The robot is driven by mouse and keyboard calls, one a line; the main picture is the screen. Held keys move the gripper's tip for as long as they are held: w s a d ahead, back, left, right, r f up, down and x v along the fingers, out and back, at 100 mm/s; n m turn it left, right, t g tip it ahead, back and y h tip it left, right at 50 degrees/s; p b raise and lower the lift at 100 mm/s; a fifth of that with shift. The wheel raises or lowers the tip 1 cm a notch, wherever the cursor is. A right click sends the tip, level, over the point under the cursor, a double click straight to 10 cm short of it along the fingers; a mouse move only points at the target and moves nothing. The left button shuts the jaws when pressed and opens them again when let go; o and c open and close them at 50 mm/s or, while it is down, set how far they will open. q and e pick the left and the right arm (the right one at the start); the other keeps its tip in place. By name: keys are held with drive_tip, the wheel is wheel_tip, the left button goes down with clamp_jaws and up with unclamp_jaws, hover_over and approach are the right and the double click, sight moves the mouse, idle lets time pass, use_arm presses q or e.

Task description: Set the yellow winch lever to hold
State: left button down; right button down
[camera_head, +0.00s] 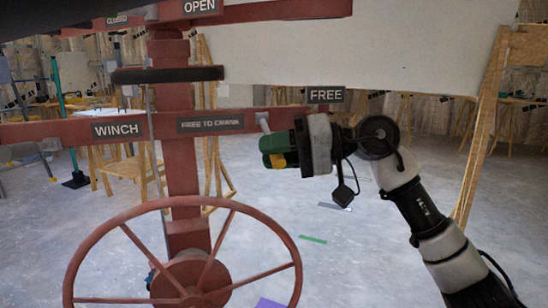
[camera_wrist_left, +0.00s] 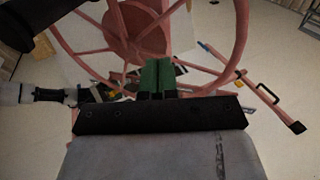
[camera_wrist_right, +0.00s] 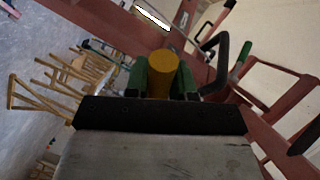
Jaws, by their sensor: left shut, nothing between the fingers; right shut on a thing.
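The yellow winch lever's grip shows as a yellow end (camera_head: 268,160) in the head view and as a yellow cylinder (camera_wrist_right: 162,74) in the right wrist view. My right gripper (camera_head: 275,150) has its green fingers shut on it, just below and left of the FREE sign (camera_head: 325,95). The fingers hide much of the lever. A pale stub (camera_head: 264,122) shows on the red crossbar above. The small plate on the crossbar reads FREE TO CRANK (camera_head: 210,124). My left gripper (camera_wrist_left: 156,78) is shut and empty in the left wrist view, over the red wheel (camera_wrist_left: 235,50).
The red handwheel (camera_head: 290,270) fills the lower left of the head view on a red post (camera_head: 182,180). A WINCH sign (camera_head: 117,129) is on the crossbar. A large pale panel (camera_head: 400,45) hangs behind. Wooden trestles (camera_head: 490,110) stand around; floor at right is fairly open.

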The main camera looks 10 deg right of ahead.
use_arm(q)
drive_tip(key=shift+s+d+r+t+h+b, duration=0.1)
drive_tip(key=shift+r+t+h+b, duration=0.15)
drive_tip(key=shift+r+t, duration=0.55)
drive_tip(key=shift+s+d+r+t+h+b, duration=0.15)
drive_tip(key=shift+r+t+h, duration=0.1)
drive_tip(key=shift+r+t, duration=0.55)
use_arm(e)
drive_tip(key=shift+a+f+n, duration=0.1)
drive_tip(key=shift+f+n, duration=0.2)
drive_tip(key=shift+f, duration=0.05)
use_arm(q)
drive_tip(key=shift+w+r, duration=0.1)
use_arm(e)
drive_tip(key=c, duration=1)
unclamp_jaws()
drive_tip(key=shift+w, duration=0.1)
drive_tip(key=shift+o, duration=0.3)
drive_tip(key=shift+r, duration=0.1)
